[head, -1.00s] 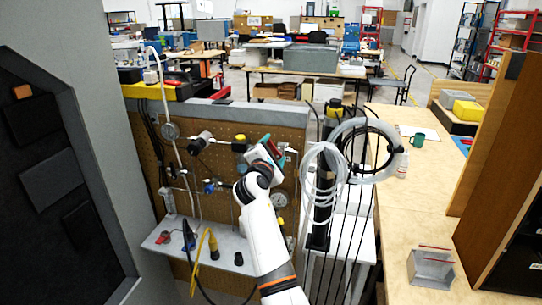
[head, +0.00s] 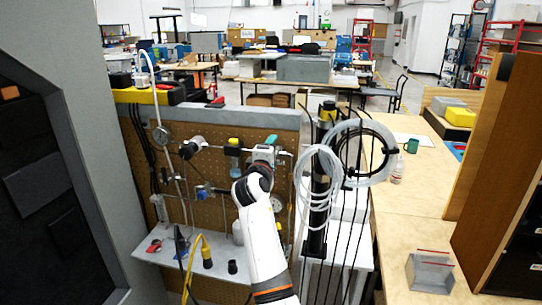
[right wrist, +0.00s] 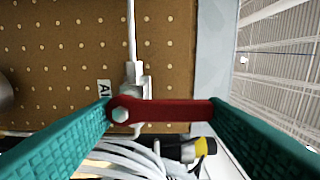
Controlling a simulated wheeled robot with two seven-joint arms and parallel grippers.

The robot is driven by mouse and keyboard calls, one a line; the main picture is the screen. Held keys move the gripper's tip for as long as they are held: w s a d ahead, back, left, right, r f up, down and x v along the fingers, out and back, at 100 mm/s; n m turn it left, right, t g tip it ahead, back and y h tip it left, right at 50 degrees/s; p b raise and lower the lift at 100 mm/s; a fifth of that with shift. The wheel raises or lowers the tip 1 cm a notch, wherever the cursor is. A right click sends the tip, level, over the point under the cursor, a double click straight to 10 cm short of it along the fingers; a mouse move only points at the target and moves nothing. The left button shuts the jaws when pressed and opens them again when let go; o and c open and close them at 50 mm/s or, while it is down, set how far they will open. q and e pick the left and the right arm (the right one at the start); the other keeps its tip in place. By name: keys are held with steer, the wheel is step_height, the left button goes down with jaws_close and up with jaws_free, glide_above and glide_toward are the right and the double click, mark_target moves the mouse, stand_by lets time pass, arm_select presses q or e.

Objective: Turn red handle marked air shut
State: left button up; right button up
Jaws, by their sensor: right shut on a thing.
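The red handle (right wrist: 165,111) lies level across the right wrist view, with a hex bolt at its left end on a metal valve body. My right gripper (right wrist: 162,109) has its teal fingers at the two ends of the handle and is shut on it. In the head view my right gripper (head: 263,152) is at the upper right of the pegboard (head: 212,165) and hides the handle. My left gripper is not in view.
Coiled clear tubing (head: 318,185) and black rods stand right of the arm. A gauge (head: 161,135) and fittings sit on the pegboard. A shelf (head: 215,268) below holds several small parts. A wooden bench (head: 410,225) is at the right.

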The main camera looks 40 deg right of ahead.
steer(key=shift+r, duration=0.2)
steer(key=o, duration=0.8)
steer(key=shift+o, duration=1)
steer(key=shift+w+f, duration=0.1)
steer(key=shift+f, duration=0.05)
steer(key=b+v, duration=0.2)
steer(key=v, duration=1)
steer(key=shift+b, duration=0.4)
steer(key=shift+d, duration=0.1)
